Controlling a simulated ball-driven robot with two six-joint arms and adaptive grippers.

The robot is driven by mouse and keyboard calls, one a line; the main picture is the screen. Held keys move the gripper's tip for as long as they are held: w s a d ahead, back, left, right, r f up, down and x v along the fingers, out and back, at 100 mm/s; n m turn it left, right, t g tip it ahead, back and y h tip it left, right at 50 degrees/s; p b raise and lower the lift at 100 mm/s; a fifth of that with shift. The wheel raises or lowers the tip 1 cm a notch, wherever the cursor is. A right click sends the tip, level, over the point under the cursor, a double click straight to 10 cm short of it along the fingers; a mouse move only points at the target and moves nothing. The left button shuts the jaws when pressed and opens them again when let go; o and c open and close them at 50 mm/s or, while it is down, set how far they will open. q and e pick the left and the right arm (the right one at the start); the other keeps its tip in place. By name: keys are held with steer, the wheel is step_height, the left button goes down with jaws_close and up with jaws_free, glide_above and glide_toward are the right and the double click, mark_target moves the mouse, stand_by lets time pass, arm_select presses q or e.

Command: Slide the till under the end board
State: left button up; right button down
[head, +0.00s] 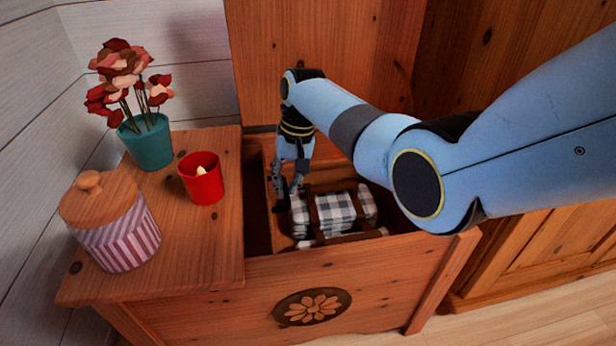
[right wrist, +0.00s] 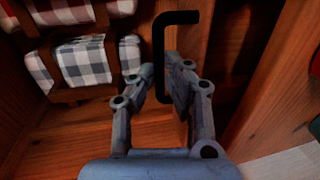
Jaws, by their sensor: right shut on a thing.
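The till (head: 283,228) is a wooden tray inside the open chest, seen in the head view; its wall also shows in the right wrist view (right wrist: 70,135). Checkered cloth bundles (head: 336,212) lie beside my gripper. The end board (head: 222,238) is the flat wooden top at the chest's left end, left of the till, with a dark gap between. My right gripper (head: 287,200) reaches down into the chest from above, at the till's left side. In the right wrist view its fingers (right wrist: 168,90) are shut on a black bar handle (right wrist: 160,45). My left gripper is out of view.
On the end board stand a striped jar (head: 122,238) with a wooden lid, a red candle cup (head: 203,180) and a teal flower pot (head: 147,143). The raised lid (head: 320,50) stands behind. The chest's front wall (head: 375,275) bounds the opening.

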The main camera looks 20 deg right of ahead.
steer(key=shift+w+a, duration=0.2)
steer(key=shift+a, duration=0.4)
steer(key=c, duration=1.4)
jaws_free()
steer(key=r, duration=0.4)
steer(key=d+r, duration=0.1)
steer(key=r, duration=0.3)
steer(key=d+r, duration=0.1)
steer(key=r, duration=0.2)
steer(key=shift+s+r, duration=0.25)
steer(key=shift+r, duration=0.15)
